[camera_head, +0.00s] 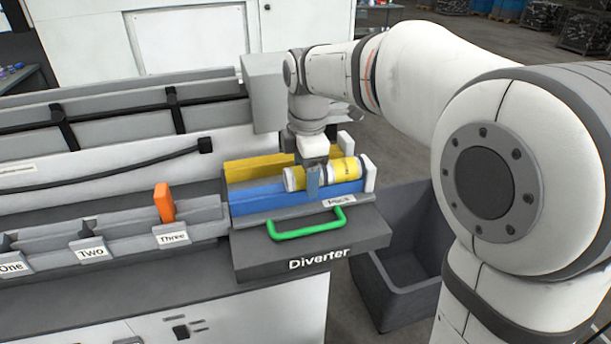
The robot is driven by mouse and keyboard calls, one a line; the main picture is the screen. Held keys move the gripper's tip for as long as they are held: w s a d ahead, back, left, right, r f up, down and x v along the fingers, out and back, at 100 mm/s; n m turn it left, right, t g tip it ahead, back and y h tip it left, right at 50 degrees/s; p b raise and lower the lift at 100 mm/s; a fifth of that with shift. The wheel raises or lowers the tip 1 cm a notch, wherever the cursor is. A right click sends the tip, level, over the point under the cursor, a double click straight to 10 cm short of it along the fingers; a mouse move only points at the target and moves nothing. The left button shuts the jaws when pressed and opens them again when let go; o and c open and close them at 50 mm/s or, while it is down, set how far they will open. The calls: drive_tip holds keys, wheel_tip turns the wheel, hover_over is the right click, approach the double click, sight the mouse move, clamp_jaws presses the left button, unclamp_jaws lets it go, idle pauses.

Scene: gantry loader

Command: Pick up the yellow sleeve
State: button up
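The yellow sleeve (343,170) has white ends and lies on its side on the diverter (357,247), above a blue rail (260,199) and in front of a yellow rail (247,168). My gripper (313,182) points down over the left part of the sleeve. One finger shows in front of the sleeve's near side; the far finger is hidden behind it. The fingers straddle the sleeve, but I cannot tell whether they press on it.
A green handle (307,226) sticks out at the diverter's front. To the left are trays labelled One, Two and Three (189,232), with an orange block (164,203) upright near Three. A dark open bin (408,297) stands on the floor to the right.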

drive_tip(key=c, duration=1.3)
drive_tip(key=shift+r, duration=0.1)
drive_tip(key=shift+s+a+r, duration=0.1)
drive_tip(key=shift+s+r, duration=0.25)
drive_tip(key=s+a+r+b, duration=0.2)
drive_tip(key=s+r, duration=0.5)
drive_tip(key=s, duration=0.6)
drive_tip(key=shift+a, duration=0.65)
